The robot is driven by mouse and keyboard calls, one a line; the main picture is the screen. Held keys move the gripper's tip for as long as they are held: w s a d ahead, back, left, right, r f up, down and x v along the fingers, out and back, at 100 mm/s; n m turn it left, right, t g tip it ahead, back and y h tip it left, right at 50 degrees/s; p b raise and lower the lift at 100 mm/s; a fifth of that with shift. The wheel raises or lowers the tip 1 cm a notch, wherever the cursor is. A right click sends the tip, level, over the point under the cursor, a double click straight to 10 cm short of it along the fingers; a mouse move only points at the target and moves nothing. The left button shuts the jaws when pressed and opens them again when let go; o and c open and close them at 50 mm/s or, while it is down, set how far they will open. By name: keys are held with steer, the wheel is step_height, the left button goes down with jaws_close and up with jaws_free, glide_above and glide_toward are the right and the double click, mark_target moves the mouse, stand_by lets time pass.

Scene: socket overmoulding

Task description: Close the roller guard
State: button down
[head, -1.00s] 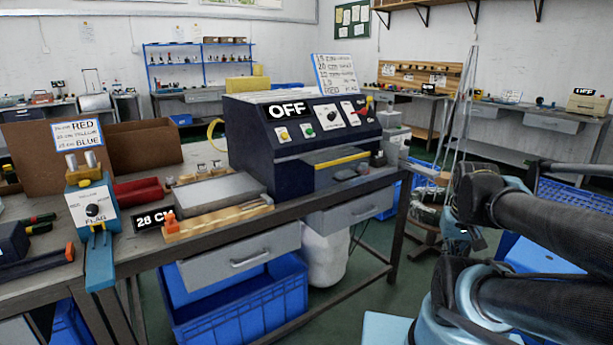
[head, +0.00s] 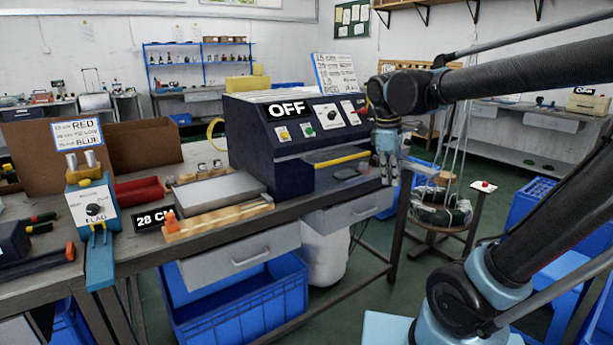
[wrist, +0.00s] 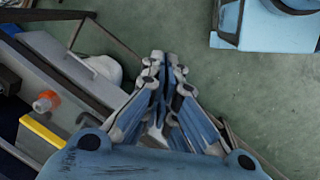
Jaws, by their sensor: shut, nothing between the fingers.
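The dark blue machine (head: 270,150) stands on the workbench with its display reading OFF. A yellow bar (head: 342,160) runs across its front opening, probably the edge of the roller guard; I cannot tell how far the guard is open. The yellow bar (wrist: 42,132) also shows at the left of the wrist view, near an orange-red knob (wrist: 46,101). My gripper (head: 386,178) points down just beyond the machine's right end, right of the yellow bar. In the wrist view my gripper (wrist: 164,62) is shut and empty, over the floor beside the bench edge.
A drawer (head: 240,250) and a blue crate (head: 240,305) are under the bench. A wooden stool (head: 440,225) with a coil stands right of the bench. A wooden strip (head: 215,220) and a 28 cm sign (head: 150,219) lie left of the machine.

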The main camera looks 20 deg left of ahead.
steer(key=s+a+r+n+t+h, duration=0.1)
steer(key=s+a+r+n, duration=0.15)
steer(key=a+n, duration=0.85)
steer(key=s+a+r+n+t, duration=0.15)
steer(key=a+r, duration=0.25)
steer(key=a, duration=1.5)
steer(key=w+d+f, duration=0.5)
steer(key=f, duration=0.4)
steer(key=shift+w+g, duration=0.3)
steer(key=shift+g, duration=0.05)
steer(key=shift+f+n, duration=0.1)
steer(key=shift+n, duration=0.15)
